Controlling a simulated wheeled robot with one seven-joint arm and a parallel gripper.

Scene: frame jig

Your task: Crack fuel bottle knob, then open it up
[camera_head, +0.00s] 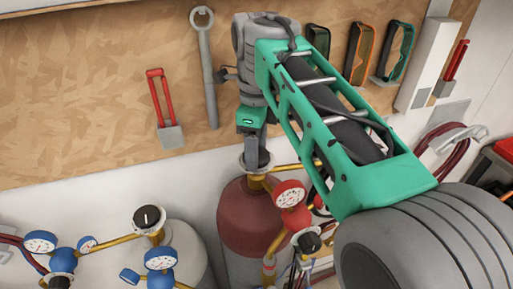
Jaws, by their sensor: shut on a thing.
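The fuel bottle (240,215) is a dark red cylinder standing against the wall in the middle of the view. Its knob (257,166) sits on top, above a brass fitting, and is largely covered by my gripper. My gripper (258,157) points down from my green and grey arm and is shut on the knob. The fingers are small here and the marking on the knob is hidden. A red-rimmed gauge (290,194) is beside the bottle's neck, to the right.
A pale bottle (184,248) with a black-topped knob (149,218) and blue gauges (160,259) stands to the left. A black regulator knob (309,242) is at the front right. A wrench (206,70), red-handled tool (160,100) and goggles (395,50) hang on the wooden board behind.

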